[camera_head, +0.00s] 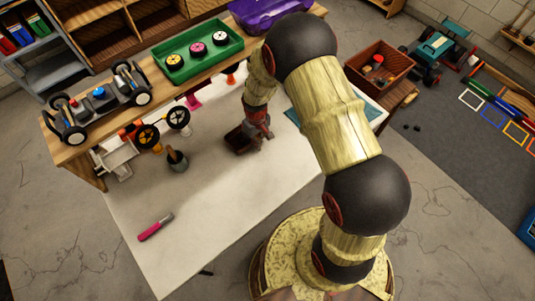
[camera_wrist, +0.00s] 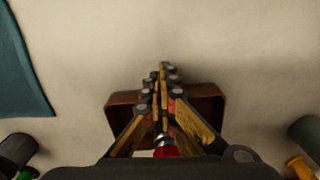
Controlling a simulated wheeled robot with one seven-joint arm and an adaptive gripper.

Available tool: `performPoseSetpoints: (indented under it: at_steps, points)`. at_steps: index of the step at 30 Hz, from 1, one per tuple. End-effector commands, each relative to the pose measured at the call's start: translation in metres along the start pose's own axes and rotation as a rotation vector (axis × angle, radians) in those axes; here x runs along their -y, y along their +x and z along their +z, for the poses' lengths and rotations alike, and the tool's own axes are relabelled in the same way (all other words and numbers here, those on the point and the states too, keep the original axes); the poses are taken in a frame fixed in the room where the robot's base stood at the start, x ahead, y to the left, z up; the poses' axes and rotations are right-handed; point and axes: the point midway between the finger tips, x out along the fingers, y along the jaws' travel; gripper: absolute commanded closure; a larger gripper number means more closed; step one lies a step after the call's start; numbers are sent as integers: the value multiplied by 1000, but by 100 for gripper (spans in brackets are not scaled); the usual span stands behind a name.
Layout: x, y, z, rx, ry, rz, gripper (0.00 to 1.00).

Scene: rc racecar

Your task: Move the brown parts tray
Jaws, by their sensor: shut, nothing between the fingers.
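The brown parts tray (camera_head: 238,139) is a small, shallow, dark brown tray on the white tabletop, partly hidden by my gripper. In the wrist view the tray (camera_wrist: 212,96) lies below my gripper, its side and far rims showing on both sides of the fingers. My gripper (camera_head: 262,137) is over the tray's right part in the head view. In the wrist view the fingers (camera_wrist: 163,70) are closed together, with nothing between the tips, and reach across the far rim. I cannot tell whether they touch it. A red item (camera_wrist: 166,151) shows between the finger bases; its place is unclear.
A dark cup (camera_head: 177,158), a pink-handled tool (camera_head: 155,228) and black wheels (camera_head: 148,136) are on the white table. A teal mat (camera_wrist: 22,70) lies nearby. A wooden bench behind holds a car chassis (camera_head: 98,96) and green tray (camera_head: 198,72). The table's front is mostly clear.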

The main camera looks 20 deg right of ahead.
Motion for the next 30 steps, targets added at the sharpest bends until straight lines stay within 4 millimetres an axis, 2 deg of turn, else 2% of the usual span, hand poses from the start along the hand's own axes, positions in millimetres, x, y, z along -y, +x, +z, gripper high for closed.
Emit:
performPoseSetpoints:
  at_steps: [1, 9, 15, 18, 24, 30]
  points:
    - [0, 2, -15, -2, -2, 1, 100]
    - [0, 2, -83, -2, -1, 0, 100]
    - [0, 2, -130, -3, -1, 1, 100]
    - [0, 2, -147, -1, 0, 0, 100]
    - [0, 0, -164, -1, 0, 0, 100]
    - [0, 0, -165, 0, 0, 0, 100]
